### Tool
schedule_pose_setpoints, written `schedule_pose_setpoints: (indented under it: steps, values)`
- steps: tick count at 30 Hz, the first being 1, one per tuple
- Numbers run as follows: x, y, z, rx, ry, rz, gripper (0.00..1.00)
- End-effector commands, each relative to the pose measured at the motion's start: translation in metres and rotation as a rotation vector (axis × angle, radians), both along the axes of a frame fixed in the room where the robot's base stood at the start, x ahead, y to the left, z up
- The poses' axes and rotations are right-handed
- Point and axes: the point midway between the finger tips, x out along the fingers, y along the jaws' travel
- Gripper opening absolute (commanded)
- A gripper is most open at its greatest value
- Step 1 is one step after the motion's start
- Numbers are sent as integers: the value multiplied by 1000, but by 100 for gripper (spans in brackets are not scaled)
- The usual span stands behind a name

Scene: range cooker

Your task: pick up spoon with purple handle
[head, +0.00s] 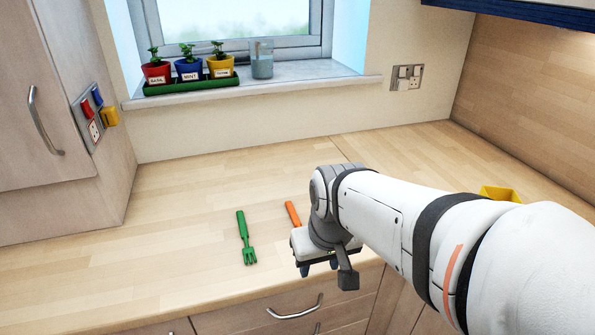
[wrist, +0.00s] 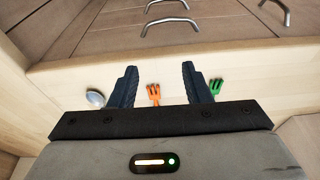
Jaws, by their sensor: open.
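A silver spoon bowl (wrist: 95,98) shows in the wrist view, left of my left finger. Its handle is hidden, so I cannot see its colour. In the head view my arm hides this spoon. My gripper (wrist: 159,70) is open. It is over the counter's front part in the head view (head: 319,264). An orange fork (wrist: 154,93) shows in the gap between the fingers in the wrist view. I cannot tell the height of the fingers above the counter.
A green fork (head: 246,238) lies on the counter (head: 150,240), left of my gripper. The orange fork's handle (head: 292,213) is beside my wrist. A yellow object (head: 500,193) is partly hidden behind my arm. Potted herbs (head: 190,69) stand on the windowsill. The counter's left part is clear.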

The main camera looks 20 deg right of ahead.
Motion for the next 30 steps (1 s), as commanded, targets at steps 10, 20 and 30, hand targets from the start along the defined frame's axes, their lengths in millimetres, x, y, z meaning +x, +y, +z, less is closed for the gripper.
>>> schedule_pose_setpoints:
  steps: [10,20,30]
  values:
    - [141,-89,3,21,-92,10,44]
    - [201,-158,-16,-3,-154,16,44]
    - [217,-159,-49,-4,-154,20,44]
